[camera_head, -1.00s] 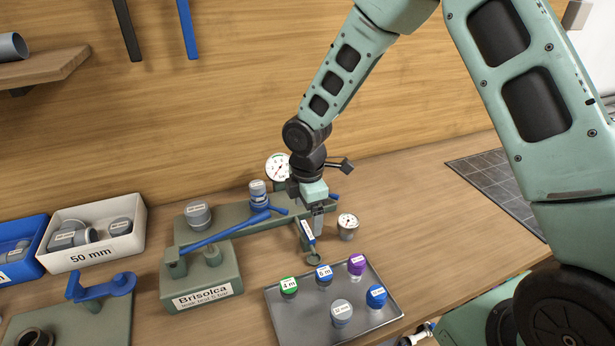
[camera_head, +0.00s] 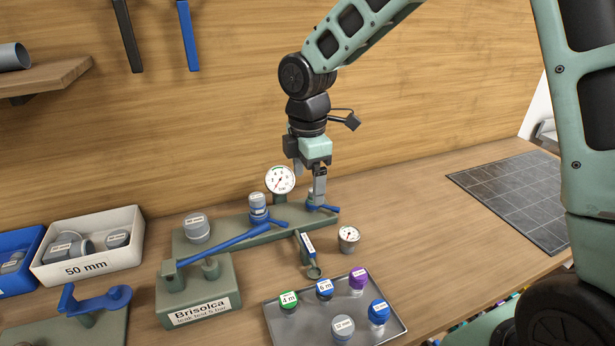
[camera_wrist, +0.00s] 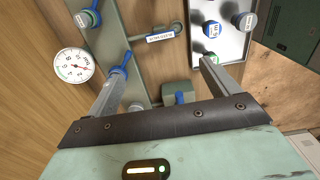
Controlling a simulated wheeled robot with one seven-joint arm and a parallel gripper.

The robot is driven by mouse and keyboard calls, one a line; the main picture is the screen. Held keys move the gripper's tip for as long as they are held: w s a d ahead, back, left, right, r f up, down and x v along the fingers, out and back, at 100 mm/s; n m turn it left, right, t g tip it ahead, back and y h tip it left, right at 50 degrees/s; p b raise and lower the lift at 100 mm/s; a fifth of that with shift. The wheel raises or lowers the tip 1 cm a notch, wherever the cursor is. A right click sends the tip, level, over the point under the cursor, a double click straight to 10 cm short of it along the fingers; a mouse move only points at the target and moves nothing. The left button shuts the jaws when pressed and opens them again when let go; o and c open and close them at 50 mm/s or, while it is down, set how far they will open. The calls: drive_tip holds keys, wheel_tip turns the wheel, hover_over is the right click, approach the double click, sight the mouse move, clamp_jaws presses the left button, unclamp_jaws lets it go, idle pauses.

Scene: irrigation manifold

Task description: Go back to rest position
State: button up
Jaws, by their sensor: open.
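My gripper (camera_head: 319,198) hangs pointing down at the right end of the green manifold (camera_head: 240,230). Its jaws are apart and nothing is between them. In the wrist view the two fingers of my gripper (camera_wrist: 160,80) are spread wide over the manifold and bench. A blue-handled valve (camera_head: 322,208) on the manifold's right end lies just below and behind the fingertips in the head view; whether they touch cannot be told. My arm reaches in from the upper right.
A round gauge (camera_head: 280,180) stands behind the manifold, close left of my gripper. A metal tray (camera_head: 385,335) holds several capped fittings. The bench to the right is clear up to a dark grid mat (camera_head: 515,195).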

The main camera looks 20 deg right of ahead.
drive_tip(key=s+a+m, duration=0.2)
drive_tip(key=s+m, duration=0.1)
drive_tip(key=s, duration=0.6)
drive_tip(key=s+a+r+m, duration=0.1)
drive_tip(key=s+m, duration=0.3)
drive_tip(key=s, duration=0.5)
drive_tip(key=s+a+r+m, duration=0.1)
drive_tip(key=s+a+m, duration=0.1)
drive_tip(key=s, duration=0.7)
drive_tip(key=shift+a+m+y, duration=0.3)
drive_tip(key=shift+a+m, duration=0.1)
drive_tip(key=shift+m, duration=0.3)
